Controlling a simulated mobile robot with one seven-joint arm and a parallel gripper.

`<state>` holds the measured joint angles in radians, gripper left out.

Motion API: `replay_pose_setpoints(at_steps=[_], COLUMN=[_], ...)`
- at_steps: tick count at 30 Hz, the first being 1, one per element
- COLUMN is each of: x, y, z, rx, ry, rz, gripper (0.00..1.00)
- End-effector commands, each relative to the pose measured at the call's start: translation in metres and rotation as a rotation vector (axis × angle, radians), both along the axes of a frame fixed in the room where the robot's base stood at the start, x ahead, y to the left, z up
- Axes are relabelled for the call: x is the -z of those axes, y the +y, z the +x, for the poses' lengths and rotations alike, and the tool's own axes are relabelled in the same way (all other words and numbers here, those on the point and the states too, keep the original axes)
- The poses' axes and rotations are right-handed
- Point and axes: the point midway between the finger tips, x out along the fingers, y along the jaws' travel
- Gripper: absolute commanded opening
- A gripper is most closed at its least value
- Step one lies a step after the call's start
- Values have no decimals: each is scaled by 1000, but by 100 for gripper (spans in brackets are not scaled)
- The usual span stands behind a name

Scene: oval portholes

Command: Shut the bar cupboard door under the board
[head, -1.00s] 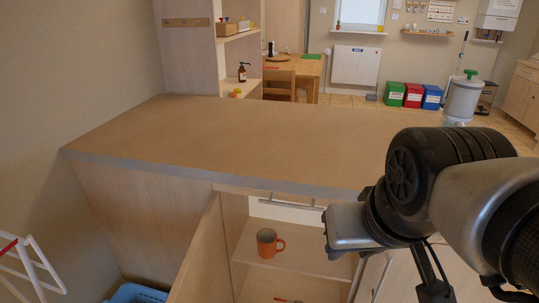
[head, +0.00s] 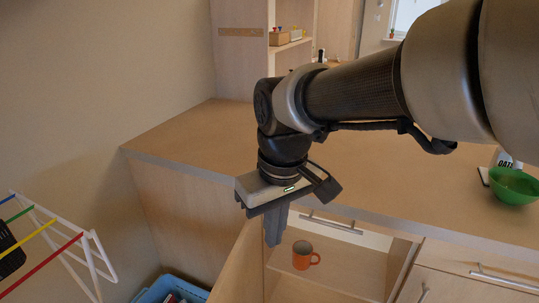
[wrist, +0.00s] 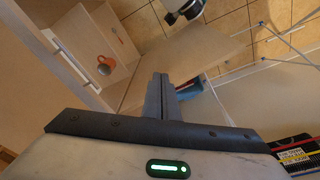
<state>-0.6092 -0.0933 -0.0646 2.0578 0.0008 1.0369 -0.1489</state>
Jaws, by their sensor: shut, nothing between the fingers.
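The bar cupboard door (head: 238,266) stands open, swung out from the left side of the cupboard opening under the board (head: 330,172). It also shows in the wrist view (wrist: 190,62) as a pale panel beyond my fingers. My gripper (head: 274,243) is shut and empty, fingers pointing down, in front of the board's edge. The fingers also show in the wrist view (wrist: 160,80). The door's lower part lies outside the head view.
An orange mug (head: 303,256) stands inside the cupboard. A white drying rack (head: 75,240) and a blue crate (head: 170,288) are on the left. A green bowl (head: 512,186) sits on the board at the right. Drawers (head: 465,272) adjoin the cupboard.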

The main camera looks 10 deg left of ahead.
Motion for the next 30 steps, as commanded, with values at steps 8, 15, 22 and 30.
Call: replay_pose_setpoints(at_steps=[8, 15, 22, 30], x=[55, 100, 122, 177], y=[173, 234, 237, 223], z=[-52, -107, -115, -117], rx=[-496, -718, -743, -741], ry=[158, 199, 203, 204], rz=[-209, -325, -340, -341], gripper=[0, 0, 0, 0])
